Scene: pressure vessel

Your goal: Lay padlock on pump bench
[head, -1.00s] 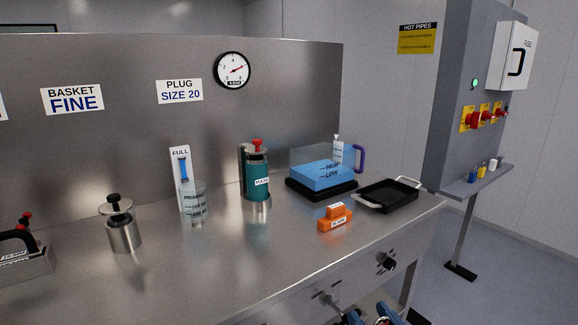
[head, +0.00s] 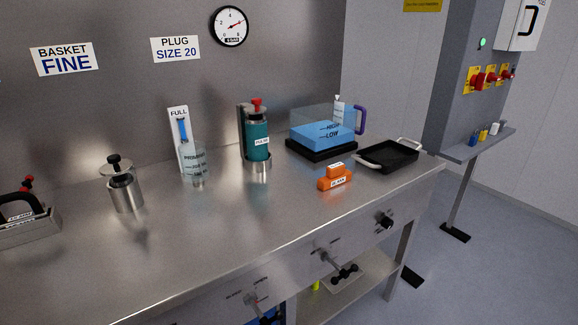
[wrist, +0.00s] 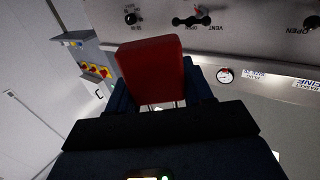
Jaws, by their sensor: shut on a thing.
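The padlock (wrist: 150,65) shows as a red block in the wrist view, held between the dark blue fingers of my gripper (wrist: 152,82). Its shackle is mostly hidden by the gripper. Neither padlock nor gripper can be clearly made out in the head view. The pump bench (head: 235,225) is the steel bench with a bare front middle. In the wrist view, which looks upside down, the bench's front panel (wrist: 245,25) with its handles lies beyond the padlock. I cannot tell the exact gap.
On the bench stand a steel pot (head: 122,190), beaker (head: 194,165), teal pump (head: 257,140), blue-filled tank (head: 325,135), orange block (head: 335,178) and black tray (head: 388,155). Handles (head: 328,256) stick out from the bench front. A grey control post (head: 470,70) stands at right.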

